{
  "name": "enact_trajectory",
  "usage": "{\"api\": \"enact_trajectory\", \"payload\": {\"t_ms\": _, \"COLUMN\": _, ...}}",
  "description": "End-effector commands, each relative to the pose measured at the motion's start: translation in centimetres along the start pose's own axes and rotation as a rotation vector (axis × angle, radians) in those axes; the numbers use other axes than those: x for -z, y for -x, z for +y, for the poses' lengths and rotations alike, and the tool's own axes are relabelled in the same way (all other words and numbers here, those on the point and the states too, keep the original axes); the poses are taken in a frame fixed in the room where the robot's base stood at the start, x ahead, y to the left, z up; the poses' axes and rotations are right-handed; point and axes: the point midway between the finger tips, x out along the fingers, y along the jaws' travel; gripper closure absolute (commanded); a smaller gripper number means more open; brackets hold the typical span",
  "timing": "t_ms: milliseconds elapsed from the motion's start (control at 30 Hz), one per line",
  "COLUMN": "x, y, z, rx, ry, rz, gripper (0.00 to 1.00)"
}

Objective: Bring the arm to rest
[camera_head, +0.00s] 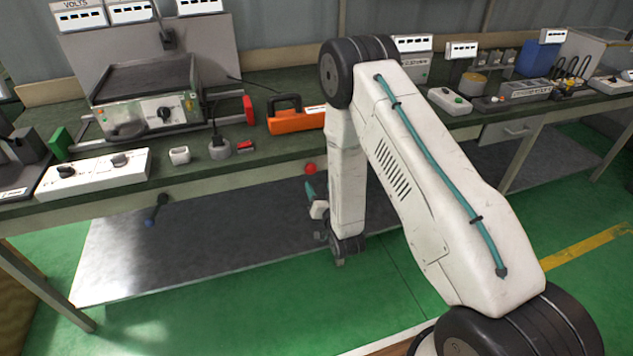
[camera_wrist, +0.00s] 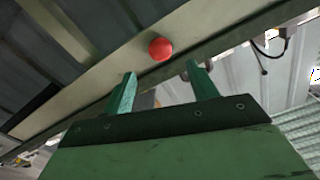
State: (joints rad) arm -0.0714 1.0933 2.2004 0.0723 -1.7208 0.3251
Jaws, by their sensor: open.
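My arm reaches out over the floor in front of the workbench (camera_head: 240,172), with its forearm hanging down. My gripper (camera_head: 311,188) is low beside the forearm, partly hidden, in front of the bench. In the wrist view, its two green fingers (camera_wrist: 161,70) stand apart with nothing between them.
The bench holds a hot-plate appliance (camera_head: 148,95), a white switch box (camera_head: 93,174), an orange tool (camera_head: 296,119) and a white button box (camera_head: 450,101). A lower metal shelf (camera_head: 215,240) lies under the bench. Green floor (camera_head: 210,325) is open in front.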

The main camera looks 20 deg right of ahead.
Motion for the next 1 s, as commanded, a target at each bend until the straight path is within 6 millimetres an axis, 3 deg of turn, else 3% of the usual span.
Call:
{"api": "enact_trajectory", "payload": {"t_ms": 600, "x": -0.2, "y": 0.7, "z": 0.1, "rx": -0.004, "ry": 0.007, "rz": -0.010, "gripper": 0.42}}
{"api": "enact_trajectory", "payload": {"t_ms": 733, "x": -2.7, "y": 0.9, "z": 1.0, "rx": -0.043, "ry": 0.029, "rz": -0.135, "gripper": 0.42}}
{"api": "enact_trajectory", "payload": {"t_ms": 900, "x": -8.6, "y": 3.8, "z": 2.8, "rx": -0.138, "ry": 0.076, "rz": -0.500, "gripper": 0.42}}
{"api": "enact_trajectory", "payload": {"t_ms": 1000, "x": -9.2, "y": 5.4, "z": 3.0, "rx": -0.181, "ry": 0.102, "rz": -0.701, "gripper": 0.42}}
